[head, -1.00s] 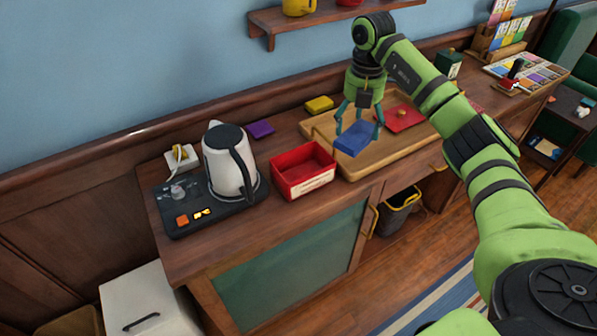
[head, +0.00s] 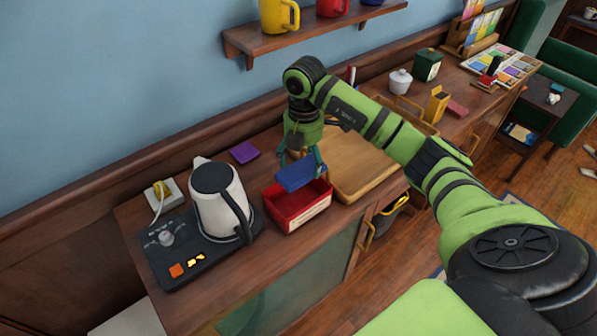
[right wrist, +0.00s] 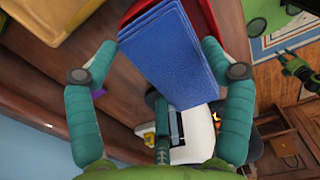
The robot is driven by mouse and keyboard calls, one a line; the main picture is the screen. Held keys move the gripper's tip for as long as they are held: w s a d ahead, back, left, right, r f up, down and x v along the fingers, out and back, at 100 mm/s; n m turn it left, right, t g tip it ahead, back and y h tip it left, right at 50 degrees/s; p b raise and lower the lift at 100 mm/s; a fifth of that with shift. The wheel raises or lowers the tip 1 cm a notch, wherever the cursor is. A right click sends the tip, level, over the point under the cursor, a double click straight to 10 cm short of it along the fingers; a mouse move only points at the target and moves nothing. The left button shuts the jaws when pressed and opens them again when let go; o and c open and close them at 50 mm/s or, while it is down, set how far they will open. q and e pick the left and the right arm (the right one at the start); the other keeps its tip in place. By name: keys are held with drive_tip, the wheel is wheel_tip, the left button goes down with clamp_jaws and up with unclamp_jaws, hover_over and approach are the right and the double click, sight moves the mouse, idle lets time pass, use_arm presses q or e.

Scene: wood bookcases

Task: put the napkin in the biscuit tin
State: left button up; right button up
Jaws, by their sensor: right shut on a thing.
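My right gripper (head: 302,163) is shut on a folded blue napkin (head: 301,178). The napkin is held tilted above the red biscuit tin (head: 303,215), over its back part. The tin is an open box with a pale label on its front, standing on the wooden cabinet top. In the right wrist view the napkin (right wrist: 175,55) hangs between the teal fingers (right wrist: 163,75), with part of the red tin (right wrist: 207,25) behind it. At that view's right edge is a small dark green gripper-like shape (right wrist: 297,70), seemingly my left gripper; its jaws are unclear.
A white kettle (head: 218,200) stands on a dark base (head: 172,268) left of the tin. A wooden tray (head: 350,165) lies to the right, partly under my arm. A purple piece (head: 244,152) lies behind. A shelf (head: 310,32) with mugs is on the wall above.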

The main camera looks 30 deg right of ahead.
drive_tip(key=shift+s+a+f+p, duration=0.35)
drive_tip(key=shift+a+f, duration=0.5)
wheel_tip(320, 180, down, 3)
drive_tip(key=shift+f+p, duration=0.15)
drive_tip(key=shift+p, duration=0.45)
drive_tip(key=shift+f, duration=0.1)
drive_tip(key=shift+w+f+b, duration=0.1)
drive_tip(key=shift+f+b, duration=0.35)
drive_tip(key=shift+f, duration=0.2)
use_arm(q)
drive_tip(key=shift+w+d+r, duration=0.1)
drive_tip(key=shift+w+r, duration=0.7)
drive_tip(key=shift+w, duration=0.2)
use_arm(e)
drive_tip(key=o, duration=0.8)
drive_tip(key=shift+o, duration=0.2)
drive_tip(key=shift+r, duration=0.1)
